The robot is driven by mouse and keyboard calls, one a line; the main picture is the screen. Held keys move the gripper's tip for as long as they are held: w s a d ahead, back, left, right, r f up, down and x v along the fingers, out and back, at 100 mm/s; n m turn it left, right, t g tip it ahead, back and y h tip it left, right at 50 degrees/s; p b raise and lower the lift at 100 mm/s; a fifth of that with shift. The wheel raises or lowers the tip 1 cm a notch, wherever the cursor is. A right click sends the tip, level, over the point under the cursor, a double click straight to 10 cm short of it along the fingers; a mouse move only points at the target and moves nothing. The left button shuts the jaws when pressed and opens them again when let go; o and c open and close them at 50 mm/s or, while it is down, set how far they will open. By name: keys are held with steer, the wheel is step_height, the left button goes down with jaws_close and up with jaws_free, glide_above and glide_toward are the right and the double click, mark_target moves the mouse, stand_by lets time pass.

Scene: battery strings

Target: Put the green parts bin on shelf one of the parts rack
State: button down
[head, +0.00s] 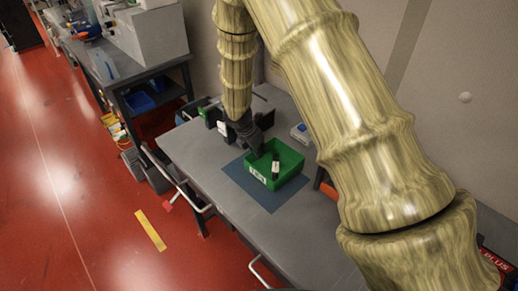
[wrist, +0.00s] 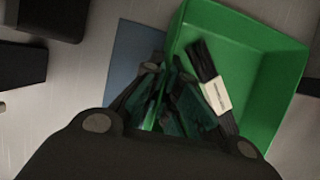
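The green parts bin (head: 291,164) stands upright on a blue mat (head: 262,195) on the grey workbench. A black item with a white label (head: 275,166) lies in it; this item also shows in the wrist view (wrist: 213,88). My gripper (head: 256,150) points down at the bin's back-left rim. In the wrist view, the fingers (wrist: 165,72) are on either side of the green bin's near wall (wrist: 178,38), one outside and one inside. Whether they press on the wall is unclear. I cannot identify the parts rack in these views.
Small dark items (head: 209,115) stand at the bench's back-left end. A small grey-blue device (head: 301,133) sits behind the bin by the wall. Another bench with a blue bin (head: 139,102) below stands farther left. The red floor at front left is mostly clear.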

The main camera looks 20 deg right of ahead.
steer(key=shift+f, duration=0.15)
steer(key=c, duration=2.2)
jaws_free()
steer(key=o, duration=0.6)
steer(key=shift+c, duration=0.2)
